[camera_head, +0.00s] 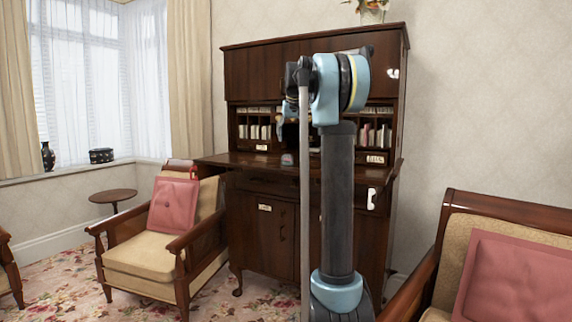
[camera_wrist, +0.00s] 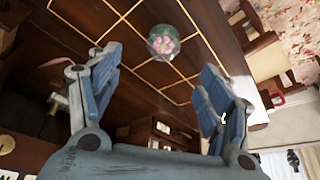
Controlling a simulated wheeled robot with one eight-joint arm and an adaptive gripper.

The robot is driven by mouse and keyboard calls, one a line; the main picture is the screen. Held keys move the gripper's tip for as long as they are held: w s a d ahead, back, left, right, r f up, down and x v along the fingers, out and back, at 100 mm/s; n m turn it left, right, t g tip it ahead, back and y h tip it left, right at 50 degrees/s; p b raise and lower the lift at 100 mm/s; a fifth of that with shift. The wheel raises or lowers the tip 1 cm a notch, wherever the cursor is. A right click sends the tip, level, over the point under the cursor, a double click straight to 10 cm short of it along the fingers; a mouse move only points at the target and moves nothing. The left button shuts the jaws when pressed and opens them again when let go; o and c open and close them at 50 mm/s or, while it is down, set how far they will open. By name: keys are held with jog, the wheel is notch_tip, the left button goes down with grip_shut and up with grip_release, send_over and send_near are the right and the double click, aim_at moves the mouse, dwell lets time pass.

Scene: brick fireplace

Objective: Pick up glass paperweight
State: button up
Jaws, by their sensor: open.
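The glass paperweight (camera_wrist: 163,42) is a clear round dome with a pink and green flower pattern inside. It sits on the dark wooden desk top with gold lines (camera_wrist: 120,12) in the wrist view. In the head view the paperweight (camera_head: 288,160) is a small shape on the desk's writing surface (camera_head: 230,159), just left of my arm. My gripper (camera_wrist: 160,78) is open and empty, its two blue-grey fingers spread wide. The paperweight lies beyond the fingertips, between their lines, and does not touch them. In the head view my arm hides most of my gripper.
The tall wooden bureau (camera_head: 265,70) has pigeonholes with papers above the desk top and cabinet doors below. A cushioned armchair (camera_head: 150,253) stands at its left, near a small round table (camera_head: 113,196). Another armchair (camera_head: 500,225) is at the right front.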

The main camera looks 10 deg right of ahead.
aim_at(287, 156)
jog(key=x, duration=0.6)
jog(key=shift+w, duration=0.1)
jog(key=shift+a+x, duration=0.2)
jog(key=shift+x, duration=1.1)
jog(key=shift+a+x, duration=0.2)
jog(key=shift+x, duration=1.15)
jog(key=shift+w, duration=0.1)
jog(key=shift+c, duration=0.2)
jog(key=c, duration=1.3)
